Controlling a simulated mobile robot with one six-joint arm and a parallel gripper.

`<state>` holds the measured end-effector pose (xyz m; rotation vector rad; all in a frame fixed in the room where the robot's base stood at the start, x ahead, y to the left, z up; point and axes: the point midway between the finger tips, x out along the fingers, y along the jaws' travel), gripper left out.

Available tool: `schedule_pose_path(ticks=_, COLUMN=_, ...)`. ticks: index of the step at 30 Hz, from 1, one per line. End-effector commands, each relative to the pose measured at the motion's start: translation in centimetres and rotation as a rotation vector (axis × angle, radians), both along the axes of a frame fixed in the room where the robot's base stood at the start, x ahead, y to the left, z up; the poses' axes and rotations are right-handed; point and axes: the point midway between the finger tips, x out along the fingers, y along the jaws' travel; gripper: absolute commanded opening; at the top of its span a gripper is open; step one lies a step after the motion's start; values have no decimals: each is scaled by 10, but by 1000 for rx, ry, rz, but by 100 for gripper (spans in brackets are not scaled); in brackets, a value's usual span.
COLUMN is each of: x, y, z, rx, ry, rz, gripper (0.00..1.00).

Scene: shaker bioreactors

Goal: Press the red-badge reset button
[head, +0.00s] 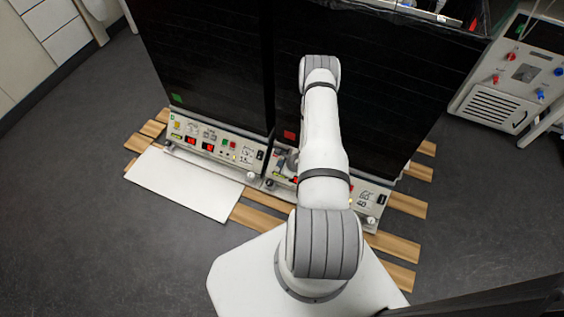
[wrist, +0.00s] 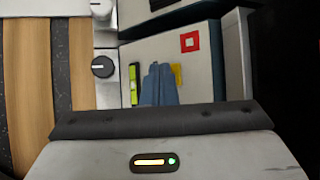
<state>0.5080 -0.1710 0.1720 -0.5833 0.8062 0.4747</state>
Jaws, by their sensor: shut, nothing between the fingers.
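A red square badge (head: 290,135) is on the dark front of the right-hand bioreactor. In the wrist view a red square outline (wrist: 190,42) marks the pale control panel (wrist: 205,75). A yellow button (wrist: 177,74) sits by that mark, partly hidden behind my fingers. My gripper (wrist: 158,70) is shut and empty, its blue-grey fingertips over the panel just beside the yellow button in the picture. I cannot tell whether they touch the panel or button. In the head view my arm hides most of this panel and the gripper.
A green rocker switch (wrist: 133,84) and a black knob (wrist: 103,67) are close to the fingers. The left bioreactor has a green badge (head: 176,98) and its own panel (head: 215,142). A white board (head: 184,184) lies before it on wooden slats (head: 258,219). Grey floor is clear at left.

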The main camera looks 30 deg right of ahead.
Motion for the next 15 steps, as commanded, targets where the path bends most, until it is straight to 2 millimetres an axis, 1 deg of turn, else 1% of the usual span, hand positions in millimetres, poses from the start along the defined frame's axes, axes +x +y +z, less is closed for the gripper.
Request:
schedule_pose_path(ticks=6, x=-5, y=7, z=9, rx=0, ry=0, rz=0, gripper=0)
schedule_pose_path(ticks=15, x=-7, y=9, z=10, rx=0, ry=0, rz=0, gripper=0)
